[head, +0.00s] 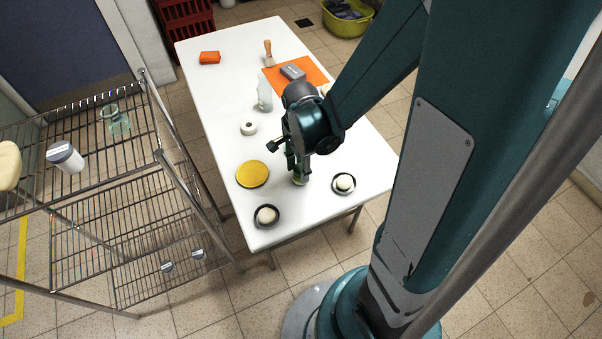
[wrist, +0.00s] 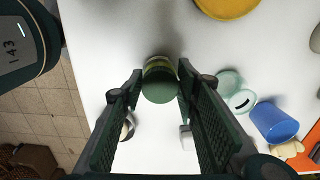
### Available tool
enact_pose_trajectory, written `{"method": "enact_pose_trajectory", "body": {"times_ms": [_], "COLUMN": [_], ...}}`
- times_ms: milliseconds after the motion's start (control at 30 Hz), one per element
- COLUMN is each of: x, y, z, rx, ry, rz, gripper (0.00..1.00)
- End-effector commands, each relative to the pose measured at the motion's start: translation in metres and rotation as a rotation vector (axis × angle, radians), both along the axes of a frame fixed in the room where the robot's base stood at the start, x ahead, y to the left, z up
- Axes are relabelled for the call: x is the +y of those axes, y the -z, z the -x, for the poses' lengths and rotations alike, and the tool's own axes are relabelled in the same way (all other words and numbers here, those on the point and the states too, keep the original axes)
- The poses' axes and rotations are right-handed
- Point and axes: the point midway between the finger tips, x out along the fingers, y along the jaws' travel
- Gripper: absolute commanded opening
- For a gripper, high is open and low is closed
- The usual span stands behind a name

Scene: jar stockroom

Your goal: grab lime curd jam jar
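A small jar with a green lid (wrist: 160,88) and a yellow-green body stands on the white table (head: 215,100); its label cannot be read. In the head view the jar (head: 299,180) shows just below my gripper (head: 297,168), partly hidden by it. In the wrist view my gripper (wrist: 160,85) is open, with one finger on each side of the jar. The fingertips are close to its sides; I cannot tell whether they touch it.
A yellow disc (head: 252,174) lies left of the jar. A wire rack (head: 110,205) stands left.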

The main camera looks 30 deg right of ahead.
Motion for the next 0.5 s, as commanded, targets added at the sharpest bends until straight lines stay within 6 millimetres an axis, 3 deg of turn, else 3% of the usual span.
{"method": "enact_pose_trajectory", "body": {"times_ms": [367, 500], "x": [0.0000, 0.0000], "y": [-0.0007, -0.0046], "z": [0.0000, -0.0001], "rx": [0.000, 0.000], "ry": [0.000, 0.000], "rz": [0.000, 0.000], "gripper": [0.15, 0.06]}}
